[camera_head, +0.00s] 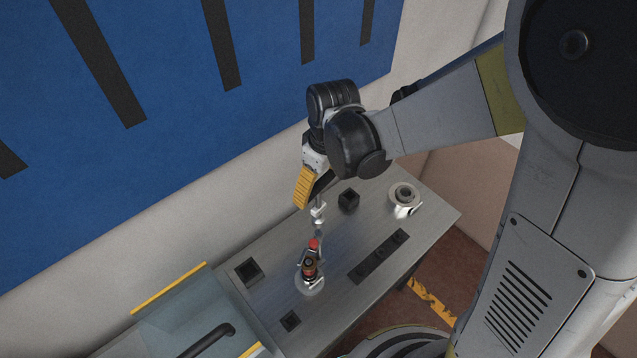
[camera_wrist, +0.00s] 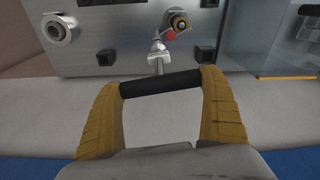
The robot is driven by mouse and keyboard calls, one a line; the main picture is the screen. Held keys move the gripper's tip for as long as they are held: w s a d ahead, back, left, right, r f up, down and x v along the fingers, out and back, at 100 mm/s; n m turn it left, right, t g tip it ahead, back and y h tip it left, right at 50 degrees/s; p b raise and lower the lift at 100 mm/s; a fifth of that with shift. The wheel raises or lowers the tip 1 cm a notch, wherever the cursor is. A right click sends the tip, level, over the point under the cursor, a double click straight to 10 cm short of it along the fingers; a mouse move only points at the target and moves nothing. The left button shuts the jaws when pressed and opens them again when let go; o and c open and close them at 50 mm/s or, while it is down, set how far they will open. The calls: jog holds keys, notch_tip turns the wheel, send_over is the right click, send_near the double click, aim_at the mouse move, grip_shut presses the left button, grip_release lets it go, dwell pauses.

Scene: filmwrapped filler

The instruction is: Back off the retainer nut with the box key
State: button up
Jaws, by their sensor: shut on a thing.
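My gripper (camera_head: 311,190) is shut on the black handle of the box key (camera_wrist: 160,83), with a yellow finger at each end of the bar. The key's silver shank and head (camera_head: 318,212) point down toward the table, and they also show in the wrist view (camera_wrist: 157,58). A dark and brass nut-like part (camera_head: 309,266), probably the retainer nut, sits on a round silver base. It shows in the wrist view (camera_wrist: 179,22) too. A red-tipped part (camera_head: 314,244) lies between it and the key. The key's head appears apart from the nut; exact contact is unclear.
The grey metal table (camera_head: 350,230) carries a white and silver round fitting (camera_head: 404,205), a black strip with holes (camera_head: 378,257) and several black square blocks (camera_head: 348,200). A clear panel with yellow edging and a black handle (camera_head: 207,340) stands at lower left. A blue wall panel (camera_head: 170,150) rises behind.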

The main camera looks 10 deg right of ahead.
aim_at(319, 202)
jog(key=shift+f+b, duration=0.2)
jog(key=shift+b, duration=0.15)
notch_tip(319, 202, down, 5)
jog(key=b, duration=0.4)
jog(key=shift+r, duration=0.1)
jog(key=shift+b, duration=0.9)
dwell(0.7)
jog(key=shift+f+b, duration=0.9)
jog(key=shift+f, duration=0.2)
jog(key=shift+n+b, duration=0.45)
jog(key=shift+n, duration=1.25)
jog(key=shift+w, duration=0.1)
jog(key=shift+n+b, duration=0.3)
jog(key=shift+n, duration=0.6)
jog(key=shift+r+n+g, duration=0.1)
jog(key=shift+n+g, duration=0.2)
jog(key=shift+n, duration=0.4)
